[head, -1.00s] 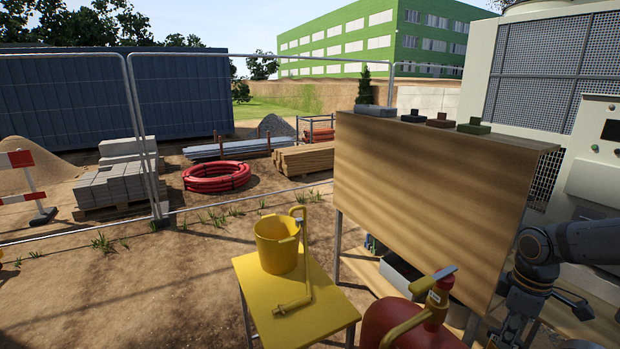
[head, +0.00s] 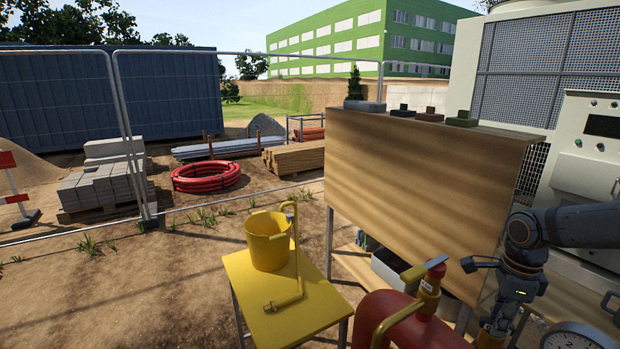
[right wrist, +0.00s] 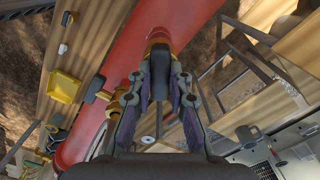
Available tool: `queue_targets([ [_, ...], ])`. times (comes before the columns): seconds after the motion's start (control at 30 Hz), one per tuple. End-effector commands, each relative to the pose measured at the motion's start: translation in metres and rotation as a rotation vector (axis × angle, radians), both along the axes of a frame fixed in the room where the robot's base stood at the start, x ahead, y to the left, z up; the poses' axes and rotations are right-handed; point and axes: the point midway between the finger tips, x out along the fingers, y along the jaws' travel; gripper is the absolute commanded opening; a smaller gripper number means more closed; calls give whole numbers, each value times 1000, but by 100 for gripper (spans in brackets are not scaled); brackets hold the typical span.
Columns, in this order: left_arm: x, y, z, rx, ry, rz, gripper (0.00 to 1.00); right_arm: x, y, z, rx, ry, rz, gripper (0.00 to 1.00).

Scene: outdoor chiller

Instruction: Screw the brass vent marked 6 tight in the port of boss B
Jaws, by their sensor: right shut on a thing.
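My right gripper (head: 497,325) points down at the lower right of the head view, over the red pipe's end. In the right wrist view its fingers (right wrist: 159,78) close around a narrow dark and brass-coloured piece (right wrist: 158,38) in front of the red pipe (right wrist: 180,22). I take this piece for the brass vent; its number cannot be read. The gripper hides much of it, so I cannot tell how deep it sits. No letter for boss B is readable. The red pipe also shows in the head view (head: 372,322). My left gripper is not in view.
A yellow-handled valve (head: 428,290) stands on the pipe left of my right gripper. A round gauge (head: 575,339) is at the lower right. A yellow stand (head: 290,318) carries a yellow bucket (head: 268,243).

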Motion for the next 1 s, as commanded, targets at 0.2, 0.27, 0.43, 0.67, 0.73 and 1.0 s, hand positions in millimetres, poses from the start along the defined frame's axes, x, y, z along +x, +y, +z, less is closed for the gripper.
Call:
queue_targets([
  [0.2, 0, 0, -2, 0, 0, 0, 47, -2, 1, -3, 4, 7, -126, 22],
  [0.27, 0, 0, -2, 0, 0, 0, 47, -2, 1, -3, 4, 8, -126, 30],
  [0.43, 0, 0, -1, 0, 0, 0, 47, -2, 1, -3, 4, 6, -124, 45],
  [0.67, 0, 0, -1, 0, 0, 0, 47, -1, 1, -2, 3, 4, -123, 45],
  [0.73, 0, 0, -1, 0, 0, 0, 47, -1, 1, -2, 3, 4, -123, 48],
  [1.0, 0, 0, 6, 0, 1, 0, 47, -1, 1, 7, 1, 1, -123, 48],
])
